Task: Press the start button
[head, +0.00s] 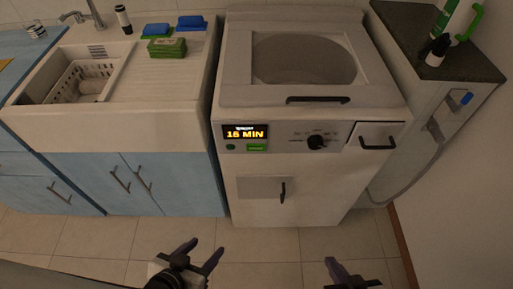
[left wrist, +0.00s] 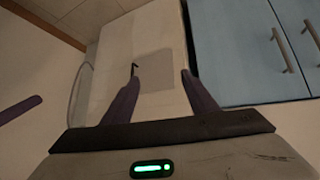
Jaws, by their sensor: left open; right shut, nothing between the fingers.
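The white washing machine (head: 290,190) stands in the middle of the head view. A green button (head: 257,148), which looks like the start button, sits on its front panel under a lit display (head: 246,132) showing minutes. My left gripper (head: 203,250) is open and empty, low in front of the machine and apart from it. The left wrist view shows its spread fingers (left wrist: 160,77) towards the machine's lower front (left wrist: 145,45), seen upside down; the button is not visible there. My right gripper (head: 331,261) is shut and empty, low and to the right, also apart from the machine.
A dark knob (head: 316,142) and a drawer (head: 376,137) are right of the button. A small hatch (head: 265,188) is below. A sink (head: 110,120) over blue cabinets (head: 130,185) stands left, a dark-topped counter (head: 430,50) right. The tiled floor (head: 265,245) before the machine is clear.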

